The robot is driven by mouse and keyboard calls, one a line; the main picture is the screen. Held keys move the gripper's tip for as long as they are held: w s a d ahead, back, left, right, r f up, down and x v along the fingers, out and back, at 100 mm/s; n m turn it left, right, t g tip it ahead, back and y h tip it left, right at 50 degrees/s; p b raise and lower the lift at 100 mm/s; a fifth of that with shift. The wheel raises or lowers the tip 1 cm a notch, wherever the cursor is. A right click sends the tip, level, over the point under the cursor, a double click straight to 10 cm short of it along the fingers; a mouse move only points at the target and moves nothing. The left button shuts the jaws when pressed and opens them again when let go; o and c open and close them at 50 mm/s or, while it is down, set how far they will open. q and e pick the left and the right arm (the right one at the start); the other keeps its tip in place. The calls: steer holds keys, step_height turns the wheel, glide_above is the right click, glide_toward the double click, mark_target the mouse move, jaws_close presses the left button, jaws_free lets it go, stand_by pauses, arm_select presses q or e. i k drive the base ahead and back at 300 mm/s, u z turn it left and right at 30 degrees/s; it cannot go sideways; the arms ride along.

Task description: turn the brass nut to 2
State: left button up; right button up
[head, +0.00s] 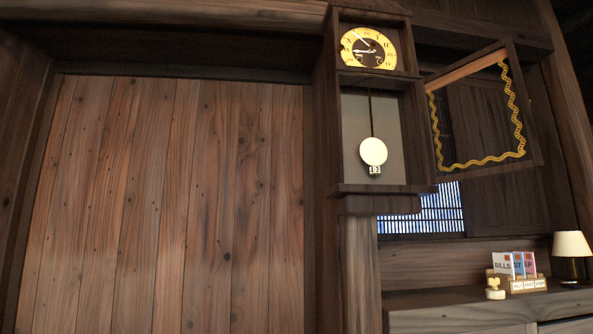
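A small white tag (375,169) at the bob's lower edge reads what looks like 13. The brass nut is not clear to make out at this size. The clock's glazed door (480,110), with gold wavy trim, stands swung open to the right. Neither of my grippers is in view.
A plank wall (170,200) fills the left. The space before the clock looks free.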

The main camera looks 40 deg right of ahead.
mark_target(373, 169)
steer(key=u, duration=0.2)
steer(key=k, duration=1.25)
steer(key=z, duration=1.4)
steer(key=i, duration=0.5)
steer(key=z, duration=0.05)
